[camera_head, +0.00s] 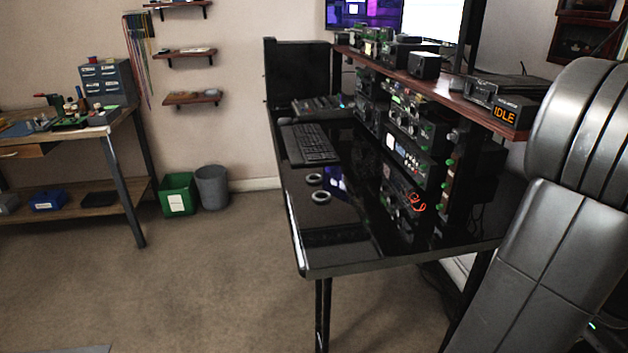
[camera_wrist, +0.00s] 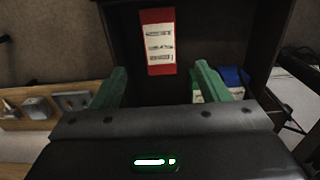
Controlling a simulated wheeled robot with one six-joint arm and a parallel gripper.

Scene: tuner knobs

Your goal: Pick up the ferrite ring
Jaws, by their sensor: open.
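Two small dark rings with pale rims lie on the glossy black desk (camera_head: 345,250) in the head view. The nearer ring (camera_head: 321,197) and the farther ring (camera_head: 315,179) lie close together, left of the equipment racks. Either could be the ferrite ring; I cannot tell which. In the wrist view, my gripper (camera_wrist: 159,76) has its two green fingers wide apart with nothing held between them. No ring shows in that view. The gripper itself is not visible in the head view, where only my grey arm shows at the right.
A keyboard (camera_head: 309,143) lies behind the rings. Radio racks (camera_head: 405,150) and a wooden shelf (camera_head: 440,80) line the desk's right side. A green bin (camera_head: 177,194) and grey bin (camera_head: 211,187) stand on carpet. A red-and-white label (camera_wrist: 158,42) shows beyond my fingers.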

